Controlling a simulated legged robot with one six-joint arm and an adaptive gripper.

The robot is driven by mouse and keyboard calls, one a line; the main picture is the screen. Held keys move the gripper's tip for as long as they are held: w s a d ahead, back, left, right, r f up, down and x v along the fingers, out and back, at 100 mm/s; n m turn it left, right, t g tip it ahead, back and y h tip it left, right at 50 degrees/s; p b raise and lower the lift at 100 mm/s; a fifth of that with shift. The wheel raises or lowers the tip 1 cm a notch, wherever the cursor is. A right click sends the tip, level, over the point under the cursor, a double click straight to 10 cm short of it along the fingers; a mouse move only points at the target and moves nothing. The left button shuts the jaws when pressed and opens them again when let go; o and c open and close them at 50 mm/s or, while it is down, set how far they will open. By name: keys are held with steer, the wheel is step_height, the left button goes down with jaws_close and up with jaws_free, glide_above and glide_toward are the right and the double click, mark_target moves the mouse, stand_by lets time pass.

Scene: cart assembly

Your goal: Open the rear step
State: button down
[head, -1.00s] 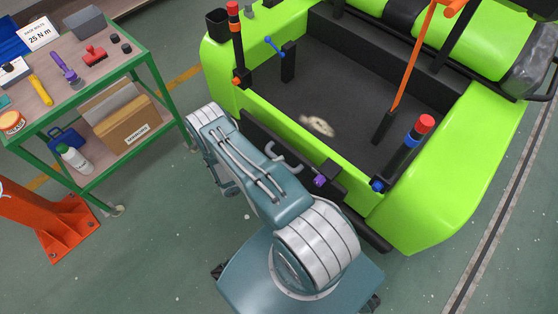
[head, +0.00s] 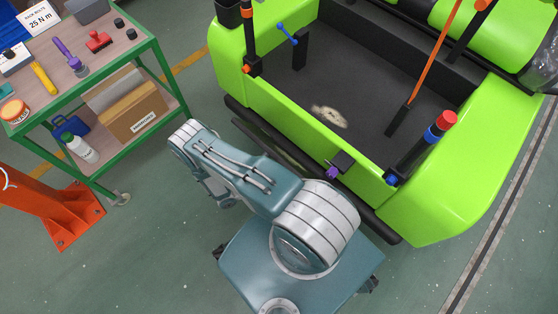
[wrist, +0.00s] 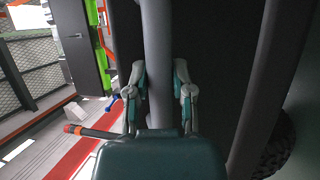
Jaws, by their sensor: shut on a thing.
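The green cart's rear step (head: 262,143) shows in the head view as a thin dark panel edge beside the rear bumper, partly covered by my arm. In the wrist view, a dark flat surface (wrist: 215,45), which looks like the step panel, fills the middle. A grey round bar (wrist: 156,50) runs in front of it and passes between the two fingers of my gripper (wrist: 159,98). The gripper is shut on this bar. In the head view my gripper is hidden behind my arm. A purple latch piece (head: 332,173) sits on a black block at the cart's rear edge.
The cart's black bumper (head: 375,228) runs along its green rear wall. A green-framed tool trolley (head: 160,72) stands at the left, with a cardboard box (head: 138,112) on its lower shelf. An orange post base (head: 75,215) is at the lower left. Floor between them is clear.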

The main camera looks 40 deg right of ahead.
steer(key=a+f, duration=0.3)
steer(key=f, duration=0.3)
steer(key=shift+s+f, duration=0.25)
steer(key=shift+f, duration=0.15)
steer(key=shift+c, duration=2.4)
jaws_free()
steer(key=shift+w, duration=0.1)
